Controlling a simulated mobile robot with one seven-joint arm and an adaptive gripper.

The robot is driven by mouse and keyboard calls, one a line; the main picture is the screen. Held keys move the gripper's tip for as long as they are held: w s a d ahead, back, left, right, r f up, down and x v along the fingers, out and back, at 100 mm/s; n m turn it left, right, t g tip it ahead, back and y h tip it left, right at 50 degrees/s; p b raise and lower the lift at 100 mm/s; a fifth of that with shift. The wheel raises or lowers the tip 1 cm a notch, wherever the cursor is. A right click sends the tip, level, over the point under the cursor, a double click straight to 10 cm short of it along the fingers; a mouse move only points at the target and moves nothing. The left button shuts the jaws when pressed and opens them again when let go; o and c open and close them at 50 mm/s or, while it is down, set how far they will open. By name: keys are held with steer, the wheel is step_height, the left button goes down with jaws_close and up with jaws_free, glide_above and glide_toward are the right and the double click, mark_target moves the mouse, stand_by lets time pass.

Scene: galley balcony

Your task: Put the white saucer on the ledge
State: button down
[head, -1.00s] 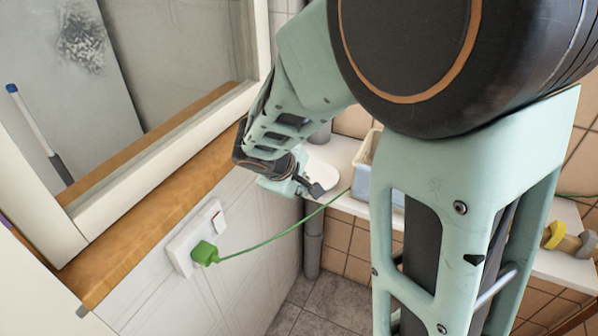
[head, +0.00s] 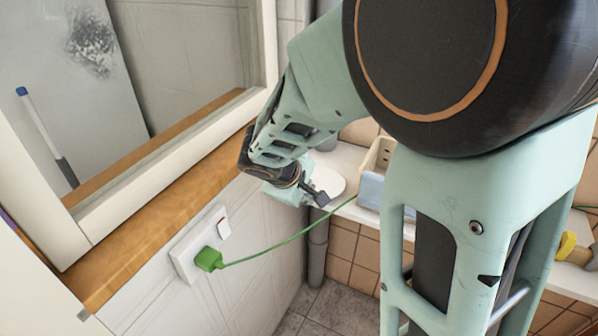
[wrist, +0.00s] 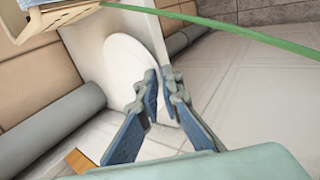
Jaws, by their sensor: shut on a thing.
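The white saucer (head: 330,180) is a flat round disc over the white ledge (head: 347,157) by the wall in the head view. It also shows in the wrist view (wrist: 125,65), beside and partly behind my fingers. My gripper (head: 318,197) is at the saucer's near edge. In the wrist view my gripper (wrist: 161,85) has its blue-grey fingers close together at the saucer's rim, shut on it. I cannot tell whether the saucer touches the ledge or hangs just above it. My arm hides part of the ledge.
A cream and pale blue box (head: 374,180) stands on the ledge right of the saucer. A green cable (head: 290,240) runs from a green plug (head: 208,259) past the ledge front. A wooden sill (head: 150,235) lies left. A grey pipe (head: 317,250) runs below the ledge.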

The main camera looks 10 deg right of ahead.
steer(key=c, duration=2)
jaws_free()
steer(key=shift+c, duration=0.2)
